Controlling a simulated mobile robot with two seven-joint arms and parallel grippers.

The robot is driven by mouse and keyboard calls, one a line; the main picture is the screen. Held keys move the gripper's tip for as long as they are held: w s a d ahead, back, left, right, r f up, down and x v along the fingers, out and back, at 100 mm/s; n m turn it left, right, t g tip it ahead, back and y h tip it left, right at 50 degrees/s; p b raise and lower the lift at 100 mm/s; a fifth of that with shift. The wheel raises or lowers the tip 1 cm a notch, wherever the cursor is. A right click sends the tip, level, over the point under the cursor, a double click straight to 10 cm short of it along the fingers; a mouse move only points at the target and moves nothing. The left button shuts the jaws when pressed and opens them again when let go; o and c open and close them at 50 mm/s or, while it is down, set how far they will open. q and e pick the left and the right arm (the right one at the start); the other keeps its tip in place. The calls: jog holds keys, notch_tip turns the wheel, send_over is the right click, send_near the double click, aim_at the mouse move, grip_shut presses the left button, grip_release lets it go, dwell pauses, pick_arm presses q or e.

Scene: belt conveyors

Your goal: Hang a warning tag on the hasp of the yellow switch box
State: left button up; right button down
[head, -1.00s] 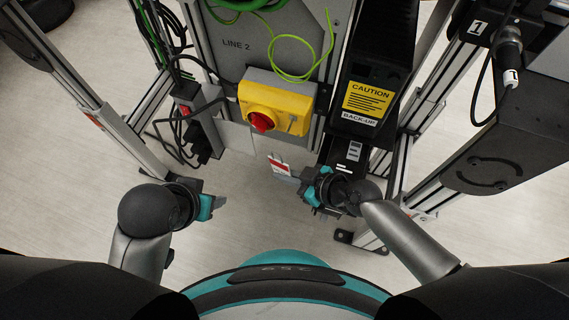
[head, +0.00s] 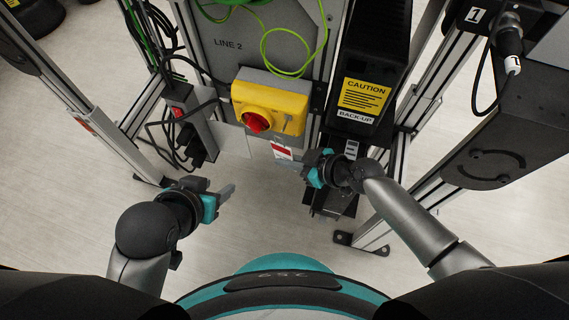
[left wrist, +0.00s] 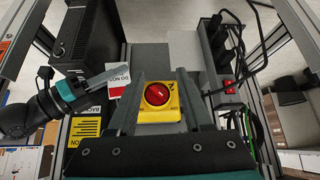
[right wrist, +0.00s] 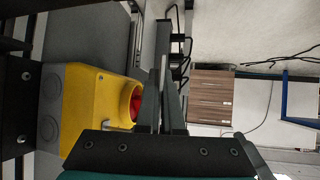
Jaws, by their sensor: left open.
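The yellow switch box (head: 262,92) with its red knob (head: 256,122) is on the grey LINE 2 panel; a small grey piece beside the knob, perhaps the hasp (head: 288,118), is hard to make out. My right gripper (head: 297,163) is shut on a red and white warning tag (head: 282,152), just below and right of the box, apart from it. The tag also shows in the left wrist view (left wrist: 118,84). In the right wrist view the box (right wrist: 85,105) is left of the fingers (right wrist: 163,95). My left gripper (head: 228,192) is open and empty, lower left of the box.
A black unit with a CAUTION label (head: 362,95) stands right of the box, close to my right gripper. A power strip with black cables (head: 190,125) is at the left. A green cable (head: 290,70) loops above the box. Aluminium posts (head: 90,120) flank both sides.

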jog(key=shift+w+d+f+b, duration=0.1)
jog(key=shift+w+d+b, duration=0.1)
jog(key=shift+w, duration=0.25)
jog(key=shift+w+d+b, duration=0.1)
jog(key=shift+w+b, duration=0.1)
jog(key=shift+w, duration=0.2)
pick_arm(q)
jog(key=w+d+r+t+h+b, duration=0.1)
jog(key=w+d+t+h+b, duration=0.2)
jog(key=d+t, duration=0.4)
jog(key=shift+d+r+h, duration=0.2)
jog(key=shift+r+h, duration=0.2)
pick_arm(e)
jog(key=shift+w+d+f, duration=0.15)
jog(key=shift+w+f, duration=0.05)
jog(key=shift+w, duration=0.3)
jog(key=shift+w+d+f, duration=0.15)
jog(key=shift+w+f, duration=0.05)
jog(key=shift+w, duration=0.3)
jog(key=shift+w+d+f, duration=0.15)
jog(key=shift+w+f, duration=0.05)
jog(key=shift+w, duration=0.3)
pick_arm(q)
jog(key=shift+w, duration=0.1)
pick_arm(e)
jog(key=c, duration=1)
grip_release()
pick_arm(q)
jog(key=shift+r, duration=0.1)
